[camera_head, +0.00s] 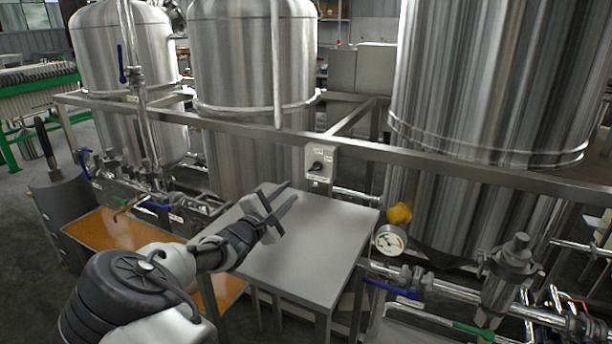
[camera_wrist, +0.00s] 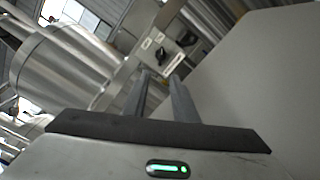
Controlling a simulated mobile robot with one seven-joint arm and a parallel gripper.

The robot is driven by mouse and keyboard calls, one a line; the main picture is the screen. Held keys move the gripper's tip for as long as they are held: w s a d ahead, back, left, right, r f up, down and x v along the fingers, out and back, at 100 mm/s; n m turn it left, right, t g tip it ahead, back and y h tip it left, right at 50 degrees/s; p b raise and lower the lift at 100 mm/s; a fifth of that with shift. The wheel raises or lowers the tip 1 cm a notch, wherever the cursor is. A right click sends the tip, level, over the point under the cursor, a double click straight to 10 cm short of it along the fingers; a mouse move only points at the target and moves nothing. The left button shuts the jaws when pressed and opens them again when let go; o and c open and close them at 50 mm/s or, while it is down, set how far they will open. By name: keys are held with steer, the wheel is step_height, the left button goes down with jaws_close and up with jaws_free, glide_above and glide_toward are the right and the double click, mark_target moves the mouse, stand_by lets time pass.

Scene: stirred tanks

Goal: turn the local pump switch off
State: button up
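The local pump switch (camera_head: 317,166) is a small black knob on a pale box (camera_head: 321,178) fixed to the steel frame rail, just beyond the table. It also shows in the wrist view, where the knob (camera_wrist: 160,54) sits on its labelled plate beyond my fingertips. The label text is too small to read. My gripper (camera_head: 284,195) is over the table, left of and in front of the switch box, with its fingers pointing toward it. The fingers (camera_wrist: 160,80) are apart with nothing between them, and they do not touch the switch.
A grey table (camera_head: 320,240) lies under my gripper, its top bare. A horizontal steel rail (camera_head: 240,130) runs in front of large tanks (camera_head: 490,80). A pressure gauge (camera_head: 389,240) and yellow knob (camera_head: 399,214) stand right of the table. An orange-brown surface (camera_head: 110,232) is at left.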

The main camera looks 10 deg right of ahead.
mark_target(313, 170)
steer(key=b+x, duration=0.2)
steer(key=x, duration=1.3)
steer(key=shift+c, duration=0.5)
jaws_close()
